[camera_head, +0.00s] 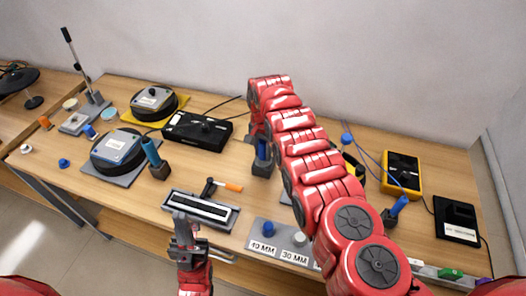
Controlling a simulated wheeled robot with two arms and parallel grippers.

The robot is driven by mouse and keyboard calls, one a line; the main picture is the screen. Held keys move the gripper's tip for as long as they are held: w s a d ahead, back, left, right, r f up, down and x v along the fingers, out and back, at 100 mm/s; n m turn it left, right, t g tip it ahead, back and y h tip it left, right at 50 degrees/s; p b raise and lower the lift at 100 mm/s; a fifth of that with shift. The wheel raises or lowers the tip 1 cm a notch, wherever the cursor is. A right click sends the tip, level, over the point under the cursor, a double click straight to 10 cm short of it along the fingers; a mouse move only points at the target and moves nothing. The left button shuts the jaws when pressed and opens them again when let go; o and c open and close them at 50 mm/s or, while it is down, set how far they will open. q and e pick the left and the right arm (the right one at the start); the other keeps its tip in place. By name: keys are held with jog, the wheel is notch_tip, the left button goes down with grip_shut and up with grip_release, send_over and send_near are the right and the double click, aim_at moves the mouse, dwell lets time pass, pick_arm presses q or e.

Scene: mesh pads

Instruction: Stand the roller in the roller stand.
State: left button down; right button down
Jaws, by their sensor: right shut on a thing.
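My right arm reaches across the table, and its gripper (257,132) points down at the middle, partly hidden behind the arm. It is shut on a blue-handled thing (262,150) whose lower end is at a dark block (262,169). I cannot tell if this is the roller in its stand, or whether it is seated. An orange-handled tool with a black head (231,186) lies nearby. My left gripper (184,222) is at the grey tray's front edge; its jaw opening is unclear.
A grey tray (169,206) holds a long pale strip. A labelled plate (263,248) lies at front centre. Two round devices (118,148) and (152,100), a black box (197,131), a lever press (95,97) and a yellow meter (402,172) stand around. My right arm covers much of the right half.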

jog(key=shift+c, duration=2.2)
grip_release()
